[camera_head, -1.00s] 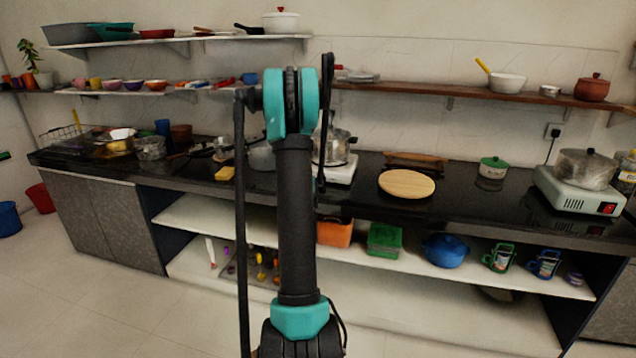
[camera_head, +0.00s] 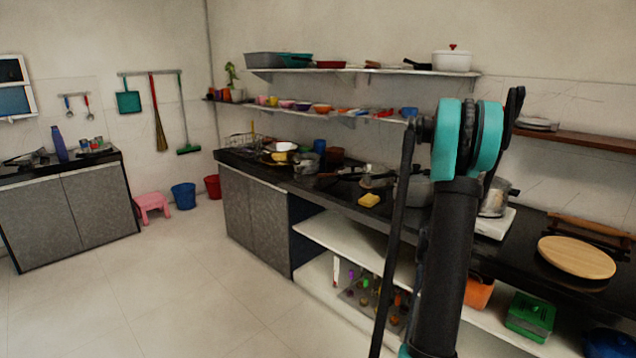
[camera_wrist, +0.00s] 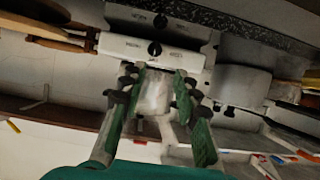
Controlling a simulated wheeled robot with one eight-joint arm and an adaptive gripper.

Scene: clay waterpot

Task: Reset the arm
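My arm stands upright in the right half of the head view, its teal joint (camera_head: 468,138) in front of the counter; my gripper's fingers cannot be made out there. In the wrist view, which looks upside down, my gripper (camera_wrist: 157,85) has its two green-edged fingers apart. A silvery pot (camera_wrist: 156,97) shows in the gap between them, seemingly beyond the fingers on the white stove (camera_wrist: 157,46). The same kind of metal pot stands on the stove in the head view (camera_head: 495,198), just right of my arm. No clay waterpot is clearly seen.
Wall shelves (camera_head: 362,71) hang above. A pink stool (camera_head: 152,207) and blue bucket (camera_head: 184,196) stand far left. The left floor is clear.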

